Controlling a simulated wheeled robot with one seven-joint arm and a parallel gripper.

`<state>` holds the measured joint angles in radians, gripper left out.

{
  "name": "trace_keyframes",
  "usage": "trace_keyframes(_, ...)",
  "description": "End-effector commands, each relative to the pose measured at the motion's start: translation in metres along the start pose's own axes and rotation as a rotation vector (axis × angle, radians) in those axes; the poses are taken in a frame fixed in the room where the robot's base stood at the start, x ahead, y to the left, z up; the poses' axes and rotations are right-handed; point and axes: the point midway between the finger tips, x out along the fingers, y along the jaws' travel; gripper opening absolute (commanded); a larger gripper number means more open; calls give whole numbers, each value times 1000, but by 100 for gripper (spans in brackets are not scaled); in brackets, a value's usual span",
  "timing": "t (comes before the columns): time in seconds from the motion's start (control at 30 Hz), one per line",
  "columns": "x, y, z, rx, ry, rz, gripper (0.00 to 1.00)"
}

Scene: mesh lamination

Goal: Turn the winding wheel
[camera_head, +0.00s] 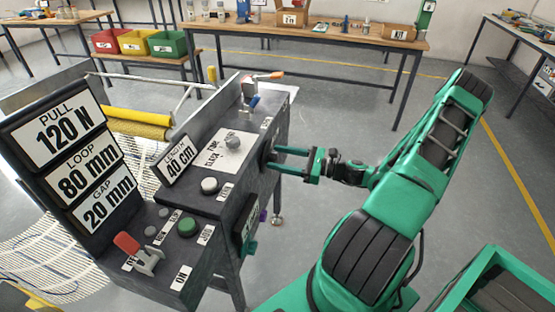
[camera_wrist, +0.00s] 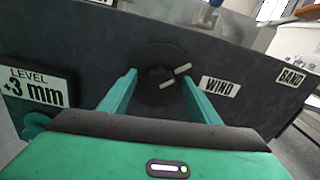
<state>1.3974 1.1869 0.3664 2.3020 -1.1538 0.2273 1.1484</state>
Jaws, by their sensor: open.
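The winding wheel (camera_wrist: 163,76) is a dark round disc with a light bar-like mark, on the dark side panel of the machine, left of a "WIND" label (camera_wrist: 220,86). In the head view the wheel (camera_head: 268,152) shows only edge-on and partly hidden at the machine's right side. My gripper (camera_head: 279,159) reaches to this side from the right, its two green fingers apart. In the wrist view my gripper (camera_wrist: 158,92) is open, with one finger on each side of the wheel's lower part. I cannot tell whether the fingertips touch it.
The machine's top carries several knobs, a green button (camera_head: 187,226), a red-handled lever (camera_head: 127,243) and a sign board (camera_head: 70,150). A "LEVEL +3 mm" plate (camera_wrist: 38,90) is left of the wheel, a "BAND" label (camera_wrist: 291,78) right. A bench (camera_head: 330,37) stands behind.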

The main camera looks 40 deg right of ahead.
Motion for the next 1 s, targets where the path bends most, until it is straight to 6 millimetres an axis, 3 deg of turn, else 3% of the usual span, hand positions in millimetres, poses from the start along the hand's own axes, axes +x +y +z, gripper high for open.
trace_keyframes(0.1, 0, 0, 0, 0, 0, 0, 57)
trace_keyframes(0.3, 0, 0, 0, 0, 0, 0, 16)
trace_keyframes(0.67, 0, 1, 0, -47, 0, 2, 16)
trace_keyframes(1.0, 0, 3, 0, -281, 0, 3, 16)
